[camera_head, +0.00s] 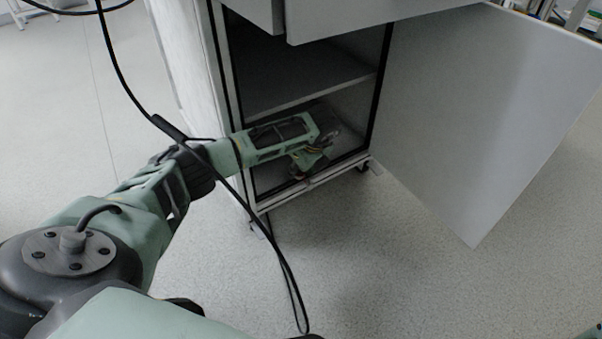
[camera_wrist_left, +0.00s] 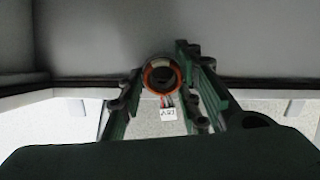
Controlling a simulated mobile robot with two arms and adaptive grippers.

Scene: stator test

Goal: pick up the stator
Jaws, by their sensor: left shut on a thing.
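The stator (camera_wrist_left: 163,76) is a small ring with an orange-copper rim, a dark centre and coloured wires leading to a white label marked in dark print. It shows in the left wrist view between the fingers of my left gripper (camera_wrist_left: 162,92), which is shut on it. In the head view my left gripper (camera_head: 312,158) reaches into the lower part of the open cabinet (camera_head: 233,100). My right gripper is not in view.
The cabinet has a shelf (camera_head: 310,85) above my left gripper and a raised bottom edge (camera_head: 315,183) in front. Its door (camera_head: 480,110) stands wide open to the right. A black cable (camera_head: 265,228) hangs across my left arm. The floor (camera_head: 400,270) in front is clear.

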